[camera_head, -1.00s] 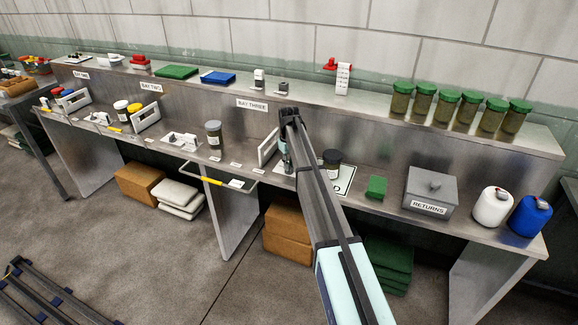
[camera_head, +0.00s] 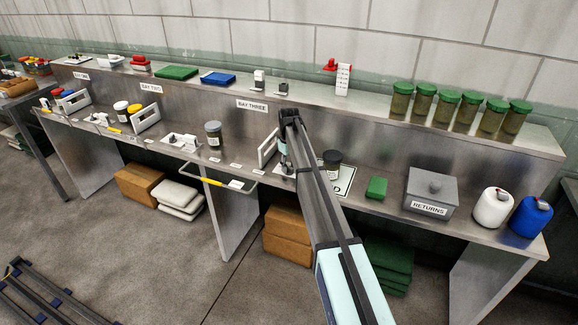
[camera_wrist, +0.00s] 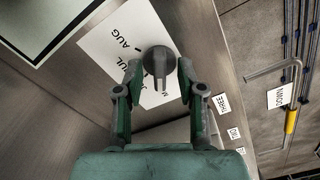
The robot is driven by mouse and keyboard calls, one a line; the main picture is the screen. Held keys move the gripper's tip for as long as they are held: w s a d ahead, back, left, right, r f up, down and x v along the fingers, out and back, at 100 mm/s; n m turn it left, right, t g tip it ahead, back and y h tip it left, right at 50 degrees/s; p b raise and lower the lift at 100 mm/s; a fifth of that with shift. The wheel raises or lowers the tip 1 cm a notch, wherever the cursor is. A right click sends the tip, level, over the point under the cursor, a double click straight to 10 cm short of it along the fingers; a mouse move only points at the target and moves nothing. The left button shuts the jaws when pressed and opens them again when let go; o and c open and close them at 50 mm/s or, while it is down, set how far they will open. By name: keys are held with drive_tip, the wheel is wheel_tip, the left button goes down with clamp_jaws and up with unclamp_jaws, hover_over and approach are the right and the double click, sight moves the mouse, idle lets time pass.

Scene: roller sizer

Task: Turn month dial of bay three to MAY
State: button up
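The month dial is a grey round knob with a narrow grip bar (camera_wrist: 160,64), seen in the wrist view. It sits on a white card (camera_wrist: 115,45) printed with months. AUG and JUL are readable; the letters nearer my gripper are partly hidden. My gripper (camera_wrist: 160,77) is open, with one finger on each side of the knob and a gap visible beside the bar. Whether a fingertip touches the knob's edge is unclear. In the head view my gripper (camera_head: 286,170) points down at the bench below the BAY THREE sign (camera_head: 252,105), and the dial is hidden there.
A white upright frame (camera_head: 268,147) stands just left of my gripper. A dark-lidded jar (camera_head: 332,162) stands on a white mat (camera_head: 346,181) to its right. A yellow-gripped rail (camera_head: 215,183) runs along the bench front. A grey RETURNS box (camera_head: 432,190) stands farther right.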

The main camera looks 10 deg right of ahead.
sight(289, 167)
drive_tip(key=shift+r, duration=0.1)
wheel_tip(289, 167, up, 12)
idle(0.6)
